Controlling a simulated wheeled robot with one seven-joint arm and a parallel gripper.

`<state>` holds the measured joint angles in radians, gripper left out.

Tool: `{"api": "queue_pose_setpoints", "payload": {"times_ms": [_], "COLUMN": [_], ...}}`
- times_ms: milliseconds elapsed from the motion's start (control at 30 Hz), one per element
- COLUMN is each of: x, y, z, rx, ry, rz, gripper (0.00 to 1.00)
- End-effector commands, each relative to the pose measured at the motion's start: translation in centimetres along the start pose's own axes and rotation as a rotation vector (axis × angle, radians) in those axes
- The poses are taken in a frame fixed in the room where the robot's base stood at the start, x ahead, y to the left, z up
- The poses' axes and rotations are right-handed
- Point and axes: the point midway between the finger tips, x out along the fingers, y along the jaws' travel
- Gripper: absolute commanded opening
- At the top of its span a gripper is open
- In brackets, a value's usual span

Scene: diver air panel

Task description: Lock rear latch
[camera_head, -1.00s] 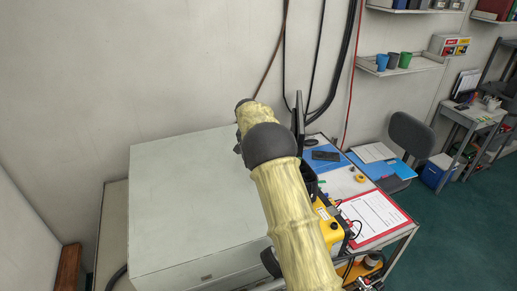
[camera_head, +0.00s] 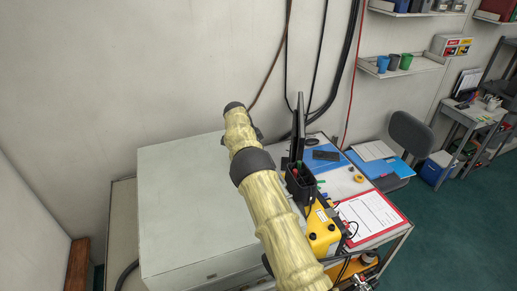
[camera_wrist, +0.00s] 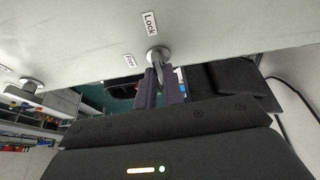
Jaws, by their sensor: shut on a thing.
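In the wrist view, a metal latch (camera_wrist: 158,54) with a round base and a short lever is mounted on a pale panel face. A "Lock" label (camera_wrist: 150,23) is above its base and a "Free" label (camera_wrist: 129,61) is to its left. The lever points down in the picture, between the two dark fingers of my gripper (camera_wrist: 161,86), which is shut on it. A second similar latch (camera_wrist: 25,88) is at the left edge. In the head view, my arm hides the gripper and no latch can be made out.
A large pale cabinet (camera_head: 180,205) stands left of my arm. Dark cables hang on the wall behind. Green floor is open at the right.

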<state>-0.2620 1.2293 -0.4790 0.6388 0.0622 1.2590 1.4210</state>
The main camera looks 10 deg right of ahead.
Motion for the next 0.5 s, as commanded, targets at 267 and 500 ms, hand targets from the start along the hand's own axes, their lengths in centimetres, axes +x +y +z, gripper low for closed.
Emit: {"api": "queue_pose_setpoints", "payload": {"times_ms": [267,500], "x": [-0.13,-0.11], "y": [-0.14,-0.15], "z": [-0.02,-0.02], "rx": [0.048,0.052], "ry": [-0.002,-0.002], "rz": [0.016,0.016], "gripper": [0.0,0.0]}}
